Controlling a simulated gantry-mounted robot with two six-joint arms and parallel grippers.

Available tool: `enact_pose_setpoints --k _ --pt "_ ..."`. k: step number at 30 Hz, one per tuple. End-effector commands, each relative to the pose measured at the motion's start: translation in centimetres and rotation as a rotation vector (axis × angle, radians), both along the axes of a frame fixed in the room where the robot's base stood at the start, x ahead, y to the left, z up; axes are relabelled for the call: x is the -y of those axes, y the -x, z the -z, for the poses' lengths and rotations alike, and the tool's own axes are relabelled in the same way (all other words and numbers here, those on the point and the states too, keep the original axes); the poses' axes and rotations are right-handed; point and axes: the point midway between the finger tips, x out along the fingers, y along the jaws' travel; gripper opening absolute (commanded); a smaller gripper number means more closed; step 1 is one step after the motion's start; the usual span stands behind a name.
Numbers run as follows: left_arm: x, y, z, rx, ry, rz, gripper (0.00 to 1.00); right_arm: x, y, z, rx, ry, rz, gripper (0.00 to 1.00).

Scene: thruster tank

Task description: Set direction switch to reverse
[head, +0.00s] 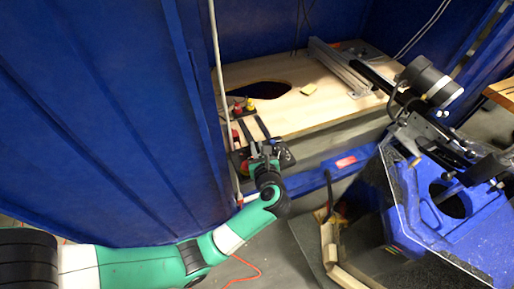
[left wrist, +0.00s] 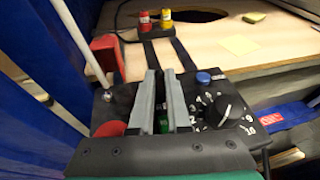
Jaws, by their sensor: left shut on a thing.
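A black control box (left wrist: 205,95) fills the middle of the left wrist view, and it also shows in the head view (head: 287,157). It has a blue button (left wrist: 203,78), a black dial knob (left wrist: 226,108) with white numbers and a red button (left wrist: 110,129). My left gripper (left wrist: 164,82) reaches over the box with its two grey fingers close together, shut on a small part taken to be the direction switch. The fingers hide most of it, so its setting cannot be read. Something green (left wrist: 163,122) shows between the fingers. My left gripper also shows in the head view (head: 262,150).
A wooden tabletop (head: 320,108) with a dark oval hole (head: 262,90) lies behind the box. Red and yellow plugs (left wrist: 166,18) stand behind it. A red block (left wrist: 107,55) is left of the box. Blue tarp (head: 90,110) hangs close at left.

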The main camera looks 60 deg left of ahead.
Motion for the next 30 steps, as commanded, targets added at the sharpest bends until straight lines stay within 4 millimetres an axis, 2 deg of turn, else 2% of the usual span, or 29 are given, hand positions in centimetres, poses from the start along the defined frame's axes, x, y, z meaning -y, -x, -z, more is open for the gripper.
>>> enact_pose_setpoints --k 1,9,10,14,15,25,30 --pt "0.2 0.0 0.5 0.003 -0.025 0.003 0.0 0.0 0.0 0.7 0.0 0.0 0.0 0.5" --pt "0.1 0.0 0.1 0.006 -0.042 0.001 0.0 0.0 0.0 0.5 0.0 0.0 0.0 0.5" --pt "0.1 0.0 0.1 0.006 -0.042 0.001 0.17 0.0 0.0 0.5 0.0 0.0 0.0 0.5" --pt "0.1 0.0 0.1 0.006 -0.042 0.001 0.4 0.0 0.0 0.5 0.0 0.0 0.0 0.5" --pt "0.1 0.0 0.1 0.006 -0.042 0.001 0.43 0.0 0.0 0.5 0.0 0.0 0.0 0.5" --pt "0.1 0.0 -0.1 0.006 -0.031 0.0 0.43 0.0 0.0 0.3 0.0 0.0 0.0 0.5" --pt "-0.2 0.0 -1.0 -0.005 0.08 -0.002 0.43 0.0 0.0 -1.6 0.0 0.0 0.0 0.5"
